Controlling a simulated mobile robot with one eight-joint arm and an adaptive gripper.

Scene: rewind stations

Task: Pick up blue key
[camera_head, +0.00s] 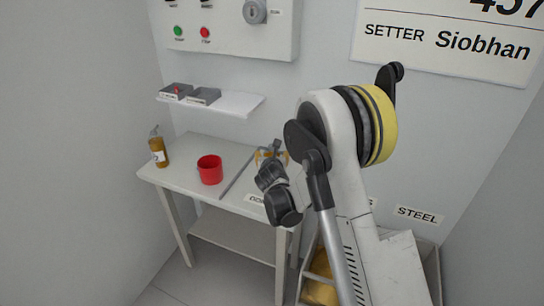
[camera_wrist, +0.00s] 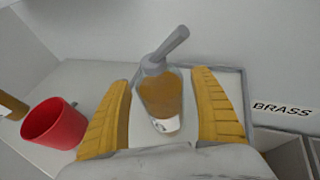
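I see no blue key in either view. My gripper (camera_wrist: 160,112) shows two yellow ribbed fingers spread wide apart in the wrist view. Between them in the picture stands an amber bottle (camera_wrist: 158,95) with a grey angled top and a white label. Narrow gaps show on both sides of the bottle, so the fingers do not appear closed on it. In the head view, my gripper (camera_head: 271,157) is over the right part of the small table (camera_head: 225,150), partly hidden by my arm.
A red cup (camera_head: 210,170) and another amber bottle (camera_head: 158,148) stand on the table's left part. Above, a shelf (camera_head: 235,104) holds two small grey trays (camera_head: 204,96), the left one with something red. Bins stand at lower right, and a button panel (camera_head: 230,25) is on the wall.

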